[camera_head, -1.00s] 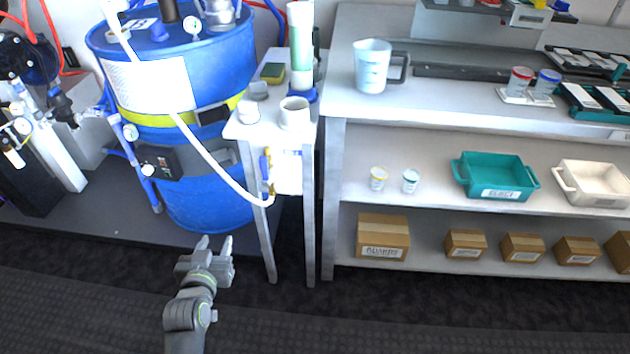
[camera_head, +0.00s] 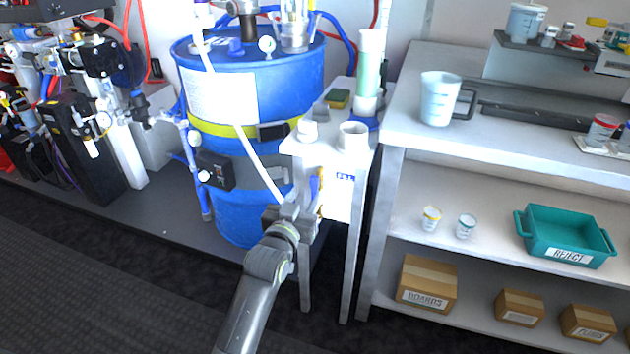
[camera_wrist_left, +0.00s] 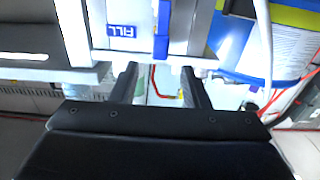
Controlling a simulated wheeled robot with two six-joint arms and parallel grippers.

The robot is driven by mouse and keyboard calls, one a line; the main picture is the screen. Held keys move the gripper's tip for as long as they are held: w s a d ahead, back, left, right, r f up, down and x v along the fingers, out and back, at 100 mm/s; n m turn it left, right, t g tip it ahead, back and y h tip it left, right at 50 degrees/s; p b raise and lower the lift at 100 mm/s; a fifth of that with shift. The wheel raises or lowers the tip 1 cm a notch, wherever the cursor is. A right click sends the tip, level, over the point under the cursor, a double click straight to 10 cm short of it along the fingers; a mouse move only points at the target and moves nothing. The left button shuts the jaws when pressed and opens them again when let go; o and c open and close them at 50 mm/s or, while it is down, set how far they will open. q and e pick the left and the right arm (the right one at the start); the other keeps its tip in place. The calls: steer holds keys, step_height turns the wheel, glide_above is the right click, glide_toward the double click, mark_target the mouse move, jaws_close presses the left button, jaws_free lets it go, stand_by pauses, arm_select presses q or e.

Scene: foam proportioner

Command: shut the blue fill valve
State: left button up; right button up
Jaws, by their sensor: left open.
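The blue fill valve handle (camera_head: 315,186) stands upright on the front of the white stand, beside a blue FILL label (camera_head: 346,177). A brass-coloured fitting (camera_head: 321,205) shows by the handle. My left gripper (camera_head: 292,208) is just left of and below the handle in the head view, partly overlapping the stand. In the left wrist view, which is upside down, my left gripper (camera_wrist_left: 158,76) has its fingers apart with nothing between them. The blue handle (camera_wrist_left: 163,32) shows above the fingertips there, roughly in line with the gap. My right gripper is not in view.
A white hose (camera_head: 240,125) runs down from the blue drum (camera_head: 235,218) behind my gripper. A white mug (camera_head: 353,135) and small items sit on the stand. A shelf unit (camera_head: 392,190) stands close on the right. The dark floor (camera_head: 120,290) in front is clear.

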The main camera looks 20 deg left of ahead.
mark_target(313, 182)
arm_select(q)
steer(key=w, duration=0.6)
steer(key=shift+d+b, duration=0.1)
steer(key=shift+b, duration=0.3)
steer(key=shift+w, duration=0.85)
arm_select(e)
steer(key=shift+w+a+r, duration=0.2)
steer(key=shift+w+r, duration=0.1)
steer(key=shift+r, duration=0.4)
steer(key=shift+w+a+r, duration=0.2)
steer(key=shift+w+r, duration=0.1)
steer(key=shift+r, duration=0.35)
arm_select(q)
jaws_close()
